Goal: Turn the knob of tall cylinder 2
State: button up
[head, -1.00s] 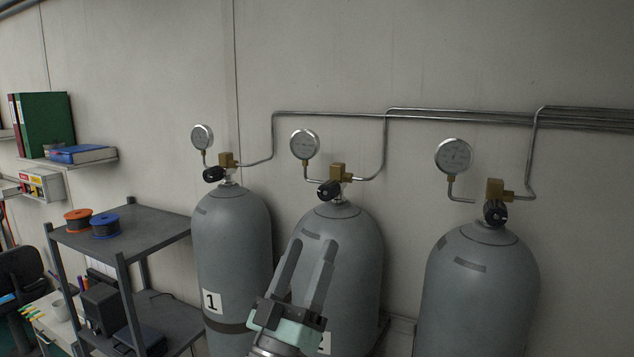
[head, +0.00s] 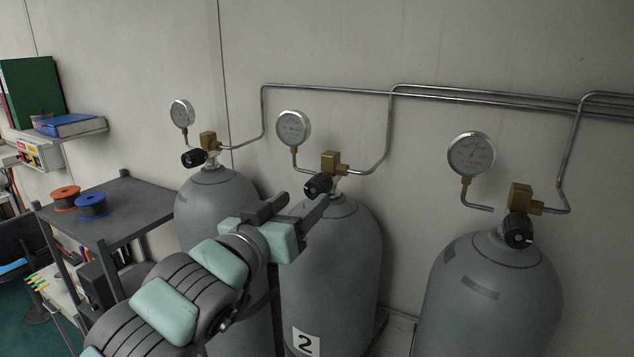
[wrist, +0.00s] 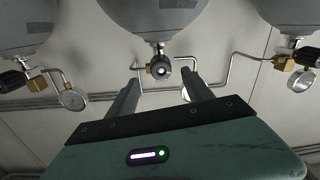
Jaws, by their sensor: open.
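Tall cylinder 2 (head: 335,270) is the grey middle cylinder, with a "2" label low on its front. Its black ridged knob (head: 318,184) sits on the brass valve at the top, below a round gauge (head: 293,128). My gripper (head: 303,200) is open and empty, its fingers pointing up toward this knob from the front left. In the wrist view the picture is upside down. The knob (wrist: 161,72) shows there near the middle, beyond and between the two fingertips (wrist: 162,84), with no visible contact. The right finger partly covers the gauge there.
Cylinder 1 (head: 200,205) stands to the left, partly behind my arm. Another cylinder (head: 490,300) with its own knob (head: 517,230) stands to the right. Metal pipes (head: 440,95) run along the wall. A dark shelf (head: 130,203) with two spools stands at the left.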

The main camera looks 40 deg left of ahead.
aim_at(314, 190)
jog(key=p+x, duration=0.1)
jog(key=x, duration=0.4)
jog(key=shift+w+r+p, duration=0.1)
jog(key=shift+w+p, duration=0.2)
jog(key=shift+p, duration=0.1)
jog(key=shift+w+a, duration=0.35)
jog(key=shift+w, duration=0.25)
grip_shut()
